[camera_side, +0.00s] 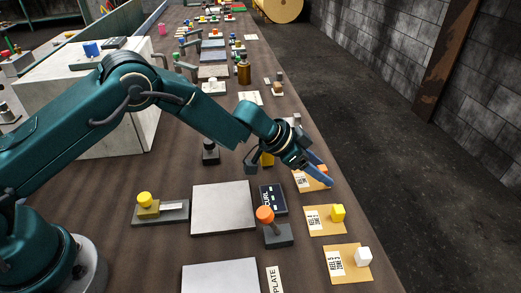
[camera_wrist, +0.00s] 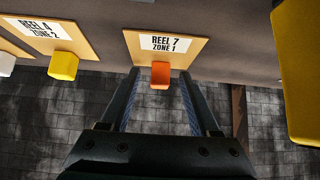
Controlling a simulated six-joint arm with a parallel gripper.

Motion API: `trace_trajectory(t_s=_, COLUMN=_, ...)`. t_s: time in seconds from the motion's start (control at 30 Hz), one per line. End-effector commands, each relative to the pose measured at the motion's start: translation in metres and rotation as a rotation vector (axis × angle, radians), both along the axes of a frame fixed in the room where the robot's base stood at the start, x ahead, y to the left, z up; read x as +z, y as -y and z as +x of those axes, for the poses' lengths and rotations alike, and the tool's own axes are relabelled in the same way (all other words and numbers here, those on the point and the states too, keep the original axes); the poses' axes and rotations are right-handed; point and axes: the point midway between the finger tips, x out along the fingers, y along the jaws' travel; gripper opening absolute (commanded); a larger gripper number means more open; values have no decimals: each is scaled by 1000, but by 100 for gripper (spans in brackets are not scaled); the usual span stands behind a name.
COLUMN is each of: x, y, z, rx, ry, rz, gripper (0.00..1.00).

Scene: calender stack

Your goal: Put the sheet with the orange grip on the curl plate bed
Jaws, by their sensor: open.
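The sheet with the orange grip is a tan card labelled "REEL 7 ZONE 1" (camera_wrist: 138,45); its orange block grip (camera_wrist: 160,75) shows in the wrist view. In the side view the sheet (camera_side: 301,181) is partly hidden by my gripper (camera_side: 322,176). My gripper (camera_wrist: 160,73) is open, with a blue finger on either side of the orange grip. A gap shows on both sides in the wrist view. A flat grey plate (camera_side: 223,207) lies left of a dark sign (camera_side: 272,199) reading "CURL"; it looks like the curl plate bed.
Nearby lie a sheet with a yellow grip (camera_side: 320,224) and one with a white grip (camera_side: 343,266). An orange-knobbed lever (camera_side: 265,215) stands between the plate and these sheets. A second grey plate (camera_side: 222,277) lies in front, beside a "PLATE" label (camera_side: 274,281).

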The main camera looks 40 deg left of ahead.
Motion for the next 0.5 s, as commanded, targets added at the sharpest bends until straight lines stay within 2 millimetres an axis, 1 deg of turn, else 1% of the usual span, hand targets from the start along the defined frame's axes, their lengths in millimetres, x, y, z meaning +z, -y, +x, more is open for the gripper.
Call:
trace_trajectory(t_s=0.17, x=0, y=0, z=0, rx=0, ry=0, rz=0, gripper=62)
trace_trajectory(t_s=0.2, x=0, y=0, z=0, rx=0, ry=0, rz=0, gripper=47)
trace_trajectory(t_s=0.27, x=0, y=0, z=0, rx=0, ry=0, rz=0, gripper=24)
trace_trajectory(t_s=0.3, x=0, y=0, z=0, rx=0, ry=0, rz=0, gripper=9)
trace_trajectory(t_s=0.33, x=0, y=0, z=0, rx=0, ry=0, rz=0, gripper=0)
trace_trajectory(t_s=0.5, x=0, y=0, z=0, rx=0, ry=0, rz=0, gripper=0)
